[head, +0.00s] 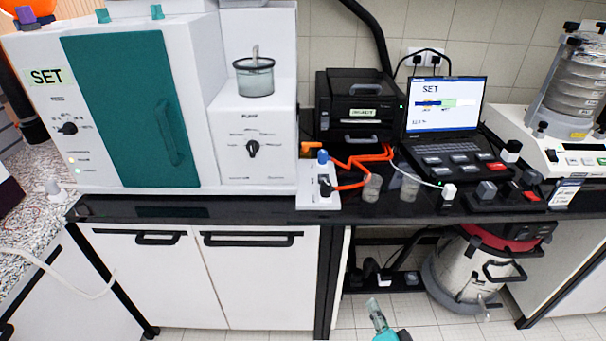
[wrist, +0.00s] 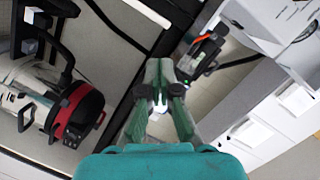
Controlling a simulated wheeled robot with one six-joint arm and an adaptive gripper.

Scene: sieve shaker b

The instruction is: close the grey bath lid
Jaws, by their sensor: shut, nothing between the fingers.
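I cannot make out a grey bath lid in either view. My gripper (wrist: 161,72) shows in the wrist view with its green fingers brought together at the tips and nothing between them. In the head view a teal end part of my arm shows at the bottom edge, right of centre, in front of the bench and below the worktop's level in the picture. It touches nothing that I can see.
A black worktop (head: 235,207) carries a white cabinet with a teal door (head: 125,105), a white pump unit (head: 252,130), a black box (head: 352,105), a laptop (head: 445,105) and a sieve shaker (head: 578,90). Below stands a red-topped steel vacuum (head: 468,270). Orange cables cross the worktop.

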